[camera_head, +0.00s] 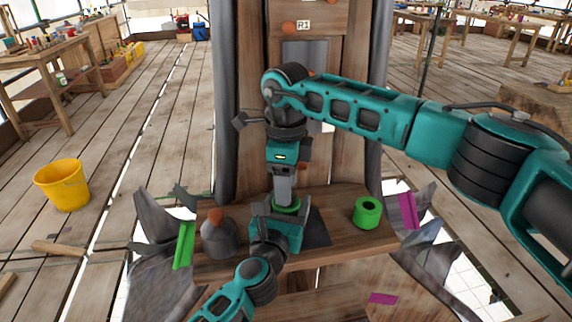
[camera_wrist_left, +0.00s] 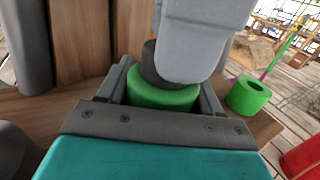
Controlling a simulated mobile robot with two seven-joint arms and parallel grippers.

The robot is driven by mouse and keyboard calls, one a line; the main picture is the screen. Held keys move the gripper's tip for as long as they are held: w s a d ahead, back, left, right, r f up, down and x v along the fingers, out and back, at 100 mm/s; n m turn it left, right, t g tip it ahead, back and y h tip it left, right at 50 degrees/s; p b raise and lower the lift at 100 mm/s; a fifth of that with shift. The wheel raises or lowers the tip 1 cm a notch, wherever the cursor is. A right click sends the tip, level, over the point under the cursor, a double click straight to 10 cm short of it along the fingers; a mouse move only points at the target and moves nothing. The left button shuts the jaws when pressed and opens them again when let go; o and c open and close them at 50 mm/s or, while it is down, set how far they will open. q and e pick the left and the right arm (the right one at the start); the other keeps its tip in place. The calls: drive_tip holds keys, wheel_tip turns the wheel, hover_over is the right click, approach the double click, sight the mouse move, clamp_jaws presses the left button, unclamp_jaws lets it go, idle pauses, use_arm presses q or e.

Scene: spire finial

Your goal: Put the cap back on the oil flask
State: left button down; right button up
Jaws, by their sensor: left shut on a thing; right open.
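My left gripper (camera_head: 276,222) is shut around a green round body (camera_head: 287,204), which I take to be the oil flask, above the wooden ledge. In the left wrist view the green body (camera_wrist_left: 165,97) sits between the jaws, with a dark round piece (camera_wrist_left: 152,66) on top, perhaps its cap. My right gripper (camera_head: 283,197) points straight down over it, open. Its grey finger (camera_wrist_left: 200,45) is close beside the dark piece and hides part of it. I cannot tell whether the dark piece is seated.
A green hollow cylinder (camera_head: 367,213) stands on the ledge to the right. A dark grey rounded object with an orange knob (camera_head: 220,238) stands left of my left gripper. The wooden ledge (camera_head: 342,200) has bare room between. A yellow bucket (camera_head: 62,184) stands on the floor at left.

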drive_tip(key=shift+f, duration=0.75)
drive_tip(key=shift+c, duration=0.3)
drive_tip(key=c, duration=0.8)
drive_tip(key=o, duration=1.2)
drive_tip(key=shift+r, duration=0.1)
wheel_tip(320, 180, up, 12)
drive_tip(key=shift+f, duration=0.1)
